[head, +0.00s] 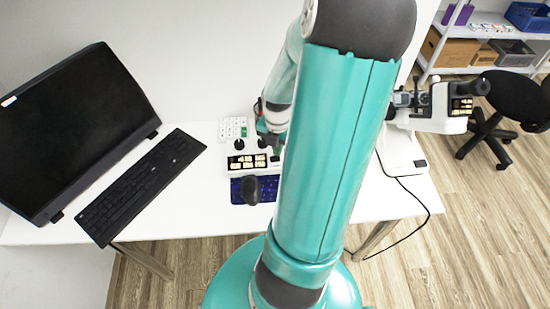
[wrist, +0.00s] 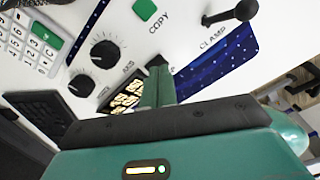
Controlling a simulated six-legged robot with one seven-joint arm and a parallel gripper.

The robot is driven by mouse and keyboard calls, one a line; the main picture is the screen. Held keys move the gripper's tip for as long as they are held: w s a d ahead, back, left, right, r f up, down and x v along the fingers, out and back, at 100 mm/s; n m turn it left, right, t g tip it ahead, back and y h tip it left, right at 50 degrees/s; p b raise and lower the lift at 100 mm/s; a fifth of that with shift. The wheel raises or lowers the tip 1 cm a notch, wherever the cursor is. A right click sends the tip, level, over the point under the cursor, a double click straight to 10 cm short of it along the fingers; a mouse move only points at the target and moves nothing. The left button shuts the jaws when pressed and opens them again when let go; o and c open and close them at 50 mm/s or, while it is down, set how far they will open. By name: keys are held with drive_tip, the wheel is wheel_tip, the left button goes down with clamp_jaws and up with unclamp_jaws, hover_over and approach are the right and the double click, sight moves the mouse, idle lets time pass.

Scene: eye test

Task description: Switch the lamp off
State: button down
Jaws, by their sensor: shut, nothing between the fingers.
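A white machine (head: 238,148) stands on the white table, partly hidden behind my arm. Its black panel (head: 247,162) carries several cream, switch-like pieces; in the wrist view this panel (wrist: 126,97) is partly covered by my fingers. I cannot read which piece belongs to the lamp, and no lamp itself is clearly visible. My gripper (head: 273,146) is over the right side of this machine. In the wrist view my gripper (wrist: 158,66) is shut and empty, its tips just right of the panel. I cannot tell whether they touch the machine.
Two black knobs (wrist: 93,70), a green COPY button (wrist: 145,9) and a black CLAMP lever (wrist: 232,14) are close to my gripper. A keypad (wrist: 30,42) is at the left. A monitor (head: 75,130) and keyboard (head: 140,187) are left; another machine (head: 440,108) is right.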

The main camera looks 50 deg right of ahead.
sight(277, 158)
drive_tip(key=shift+f, duration=1)
idle(0.5)
drive_tip(key=shift+r, duration=3.5)
drive_tip(key=shift+w, duration=0.1)
